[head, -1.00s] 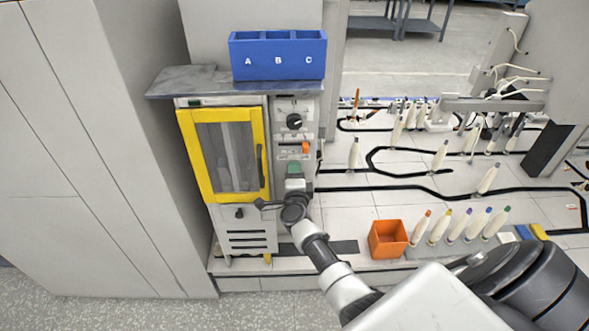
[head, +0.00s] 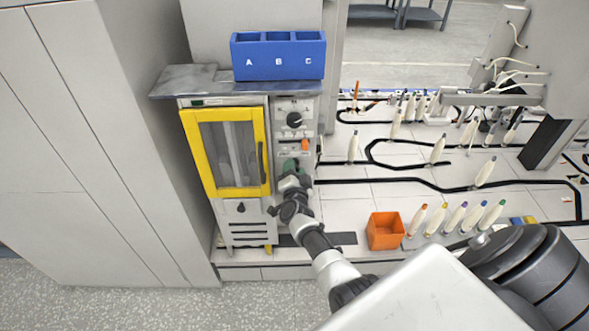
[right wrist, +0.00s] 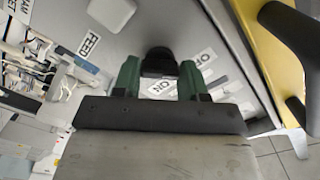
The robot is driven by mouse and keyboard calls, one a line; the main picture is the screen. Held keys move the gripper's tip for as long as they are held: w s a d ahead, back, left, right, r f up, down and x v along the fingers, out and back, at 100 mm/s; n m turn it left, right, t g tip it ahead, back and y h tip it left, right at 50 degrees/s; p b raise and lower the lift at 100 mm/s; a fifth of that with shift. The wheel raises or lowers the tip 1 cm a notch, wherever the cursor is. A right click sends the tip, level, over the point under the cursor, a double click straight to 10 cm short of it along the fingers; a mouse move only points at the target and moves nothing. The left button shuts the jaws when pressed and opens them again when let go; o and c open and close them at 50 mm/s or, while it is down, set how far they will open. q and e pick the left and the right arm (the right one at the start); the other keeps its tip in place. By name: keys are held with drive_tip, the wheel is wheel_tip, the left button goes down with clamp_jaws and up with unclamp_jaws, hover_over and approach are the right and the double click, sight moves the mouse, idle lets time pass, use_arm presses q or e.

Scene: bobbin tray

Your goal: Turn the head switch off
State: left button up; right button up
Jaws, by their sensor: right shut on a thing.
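The head switch (right wrist: 158,62) is a black knob on the grey control panel, with an OFF label (right wrist: 196,60) to its right and an ON label (right wrist: 162,88) below it in the right wrist view. My right gripper (right wrist: 158,76) has its green fingers on both sides of the knob and is shut on it. In the head view my right gripper (head: 291,168) is at the lower panel and hides the switch. Which way the knob points is unclear. My left gripper is not in view.
A yellow-framed door (head: 229,190) with a dark handle is left of the panel. A black dial (head: 294,120) and an orange knob (head: 305,145) sit above my gripper. A blue A-B-C bin (head: 278,75) stands on top. An orange box (head: 385,232) and several bobbins are at right.

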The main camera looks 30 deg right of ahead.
drive_tip(key=shift+f, duration=0.1)
idle(0.4)
drive_tip(key=o, duration=0.9)
drive_tip(key=v, duration=1.1)
drive_tip(key=shift+d, duration=0.1)
